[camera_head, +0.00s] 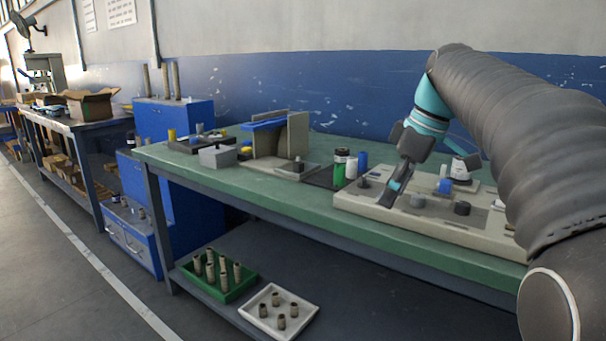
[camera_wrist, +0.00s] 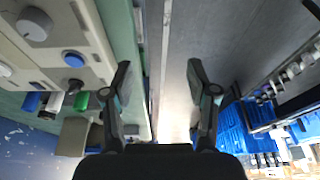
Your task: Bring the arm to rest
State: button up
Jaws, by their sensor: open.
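My gripper (camera_head: 394,192) is in the head view at the end of my arm, in front of the beige fixture board on the bench. The wrist view shows its two dark fingers (camera_wrist: 160,85) spread apart with nothing between them. Below them lie the bench's green edge and the grey floor. The arm reaches in from the right and covers part of the wall and the bench's right end.
The green workbench (camera_head: 235,195) carries a beige board (camera_head: 375,208) with knobs, a green bottle (camera_head: 339,172) and a stand with a blue top (camera_head: 264,124). A green tray (camera_head: 244,285) and white tray (camera_head: 250,312) hold rolls below. The left floor is clear.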

jog(key=s+a+f+m+t+h, duration=0.1)
jog(key=s+f+m+t+h, duration=0.2)
jog(key=s+f+m, duration=0.8)
jog(key=s+f, duration=0.9)
jog(key=s, duration=0.3)
jog(key=shift+f+m+t, duration=0.25)
jog(key=shift+m+t, duration=0.05)
jog(key=shift+t, duration=0.1)
